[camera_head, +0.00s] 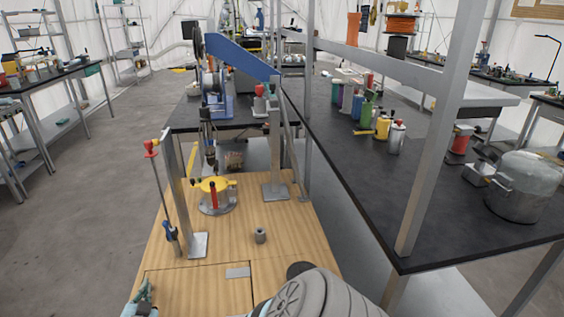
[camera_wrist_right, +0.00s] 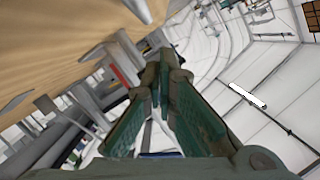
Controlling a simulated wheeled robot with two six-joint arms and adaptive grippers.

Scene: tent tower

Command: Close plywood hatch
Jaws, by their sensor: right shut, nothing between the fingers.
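The plywood deck (camera_head: 290,225) fills the lower middle of the head view. Dark seams outline the plywood hatch (camera_head: 195,290) near its front. The visible part of the panel looks flat and about level with the deck; its near part is cut off by the picture's bottom edge. A metal plate (camera_head: 237,272) lies by its far right corner.
Metal posts, a red-topped rod (camera_head: 152,150) and a yellow-topped device (camera_head: 215,195) stand on the deck. A small grey cup (camera_head: 260,236) is beyond the hatch. A black workbench (camera_head: 440,215) with bottles and a pot (camera_head: 525,185) is at right.

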